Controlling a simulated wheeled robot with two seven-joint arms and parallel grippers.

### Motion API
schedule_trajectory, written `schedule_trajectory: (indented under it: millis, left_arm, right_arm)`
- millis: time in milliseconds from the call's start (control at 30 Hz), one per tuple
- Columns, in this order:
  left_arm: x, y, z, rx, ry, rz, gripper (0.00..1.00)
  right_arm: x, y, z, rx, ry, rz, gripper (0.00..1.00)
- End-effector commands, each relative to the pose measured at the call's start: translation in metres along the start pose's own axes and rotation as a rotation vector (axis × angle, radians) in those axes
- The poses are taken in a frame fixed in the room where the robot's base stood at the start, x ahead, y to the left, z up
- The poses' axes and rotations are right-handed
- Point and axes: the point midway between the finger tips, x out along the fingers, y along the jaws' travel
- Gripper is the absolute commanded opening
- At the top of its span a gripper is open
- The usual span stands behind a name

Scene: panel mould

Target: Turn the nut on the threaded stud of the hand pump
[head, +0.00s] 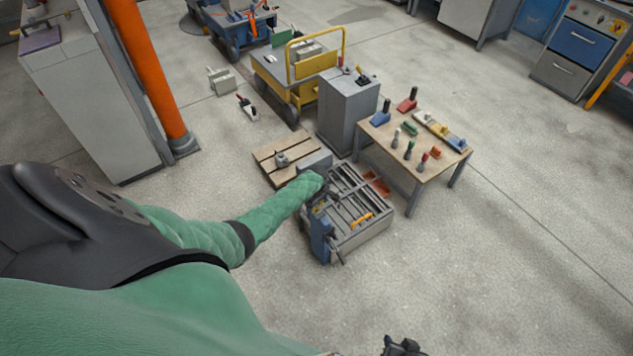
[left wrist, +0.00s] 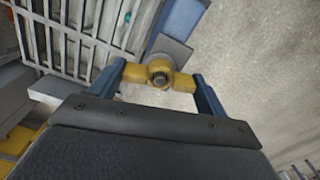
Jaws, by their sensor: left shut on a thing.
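In the left wrist view, the nut (left wrist: 159,66) is a yellowish ring around the dark end of the threaded stud (left wrist: 160,78). My left gripper (left wrist: 160,75) is shut on the nut, with a yellow pad pressed on each side. In the head view, my left gripper (head: 318,198) is at the near left corner of the grey mould, above the blue hand pump (head: 322,240). The nut is too small and covered to make out there. A dark part of my right gripper (head: 403,347) shows at the bottom edge, and its fingers are not clear.
The grey mould (head: 367,236) with slatted bars stands on the floor. A wooden table (head: 432,170) with several tools is to its right. A grey cabinet (head: 345,115) and a pallet (head: 262,155) are behind it. The floor in front and to the right is clear.

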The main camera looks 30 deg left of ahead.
Motion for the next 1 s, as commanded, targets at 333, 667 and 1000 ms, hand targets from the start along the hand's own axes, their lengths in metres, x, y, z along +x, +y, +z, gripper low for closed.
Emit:
schedule_trajectory:
  millis: [333, 667, 1000]
  left_arm:
    - [0.001, -0.001, 0.0, 0.002, -0.001, -0.001, 1.0]
    - [-0.006, 0.0, 0.0, 0.002, 0.0, 0.001, 1.0]
    - [-0.049, 0.0, 0.0, 0.002, 0.0, 0.001, 1.0]
  right_arm:
    - [0.001, 0.0, 0.001, 0.0, 0.0, 0.0, 0.36]
    - [0.001, 0.0, 0.001, 0.0, 0.0, 0.0, 0.36]
    - [0.005, 0.001, 0.003, 0.0, 0.0, 0.0, 0.36]
